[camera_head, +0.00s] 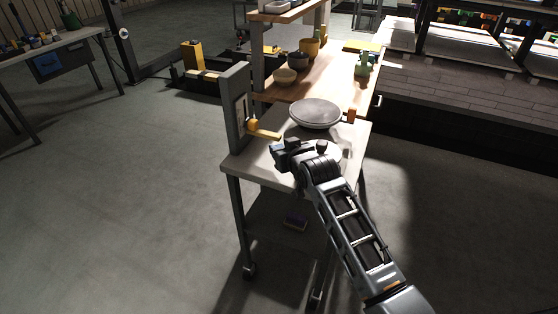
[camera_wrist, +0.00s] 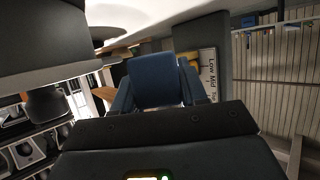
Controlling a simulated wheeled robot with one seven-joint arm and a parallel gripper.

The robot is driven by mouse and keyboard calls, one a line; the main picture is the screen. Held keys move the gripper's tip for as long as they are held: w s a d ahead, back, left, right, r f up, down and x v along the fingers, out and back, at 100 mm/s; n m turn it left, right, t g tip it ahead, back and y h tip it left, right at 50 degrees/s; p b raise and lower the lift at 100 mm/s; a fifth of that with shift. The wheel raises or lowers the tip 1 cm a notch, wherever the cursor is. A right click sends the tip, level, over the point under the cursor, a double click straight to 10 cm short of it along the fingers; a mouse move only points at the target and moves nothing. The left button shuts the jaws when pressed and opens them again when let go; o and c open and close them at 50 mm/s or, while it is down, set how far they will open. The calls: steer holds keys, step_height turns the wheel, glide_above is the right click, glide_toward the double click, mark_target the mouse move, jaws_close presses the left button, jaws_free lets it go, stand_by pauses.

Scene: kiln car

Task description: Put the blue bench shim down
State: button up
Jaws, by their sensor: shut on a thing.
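The blue bench shim (camera_wrist: 155,82) shows in the wrist view as a blue block between the two fingers of my gripper (camera_wrist: 154,88), which is shut on it. In the head view my gripper (camera_head: 283,156) is over the front left part of the pale trolley top (camera_head: 252,163). The shim cannot be made out there. I cannot tell whether the shim touches the top.
A grey round plate (camera_head: 316,112) stands on the trolley behind my gripper. A grey upright post (camera_head: 236,108) with a yellow arm (camera_head: 264,134) rises at the left edge. Bowls (camera_head: 285,76) stand on the wooden shelf behind.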

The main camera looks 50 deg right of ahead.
steer(key=shift+w+a+f, duration=0.4)
steer(key=shift+w+a, duration=0.05)
steer(key=shift+f, duration=1.95)
steer(key=shift+f, duration=0.1)
steer(key=shift+f, duration=0.15)
steer(key=o, duration=1.1)
steer(key=shift+o, duration=0.2)
